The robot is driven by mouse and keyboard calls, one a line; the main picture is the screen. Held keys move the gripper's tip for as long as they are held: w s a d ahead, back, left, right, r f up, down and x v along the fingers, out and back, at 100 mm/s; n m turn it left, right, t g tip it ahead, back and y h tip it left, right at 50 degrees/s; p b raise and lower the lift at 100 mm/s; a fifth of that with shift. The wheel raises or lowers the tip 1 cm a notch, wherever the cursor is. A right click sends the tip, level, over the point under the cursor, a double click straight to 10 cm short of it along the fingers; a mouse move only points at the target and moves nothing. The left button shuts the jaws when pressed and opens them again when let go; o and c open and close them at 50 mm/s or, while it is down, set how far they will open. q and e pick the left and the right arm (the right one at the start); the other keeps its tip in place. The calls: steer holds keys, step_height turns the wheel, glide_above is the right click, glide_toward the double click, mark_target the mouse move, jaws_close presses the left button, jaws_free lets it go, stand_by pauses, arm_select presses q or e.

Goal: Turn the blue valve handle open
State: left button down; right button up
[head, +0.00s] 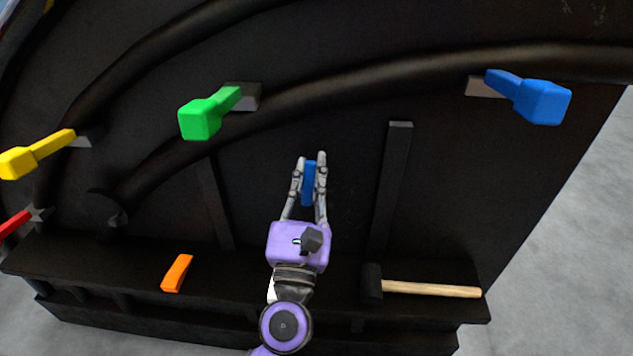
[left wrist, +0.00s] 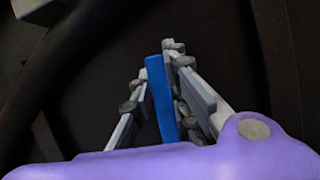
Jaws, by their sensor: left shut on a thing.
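A blue handle (head: 541,102) with a blocky end sticks out from a grey mount on the dark panel at the upper right. My left gripper (head: 309,168) is in the middle of the head view, well left of and below that handle. It is shut on a slim blue bar (head: 308,183), held upright between the fingers in front of the panel. The bar also shows between the fingers in the left wrist view (left wrist: 161,98). I cannot tell whether the bar touches or is fixed to the panel. My right gripper is not in view.
Green (head: 202,117), yellow (head: 37,155) and red (head: 13,224) handles stick out at the left. An orange block (head: 176,273) and a hammer (head: 430,289) lie on the dark ledge (head: 230,271). Thick dark pipes curve across the panel. Grey floor is clear at the right.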

arm_select(q)
steer(key=shift+a+n+y+b, duration=0.3)
steer(key=shift+n+y+b, duration=0.1)
steer(key=shift+n, duration=0.6)
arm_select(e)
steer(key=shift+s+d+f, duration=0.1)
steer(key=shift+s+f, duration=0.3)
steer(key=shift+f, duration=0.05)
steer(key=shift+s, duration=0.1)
arm_select(q)
steer(key=c, duration=1.7)
jaws_free()
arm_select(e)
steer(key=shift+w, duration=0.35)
arm_select(q)
steer(key=v, duration=1.2)
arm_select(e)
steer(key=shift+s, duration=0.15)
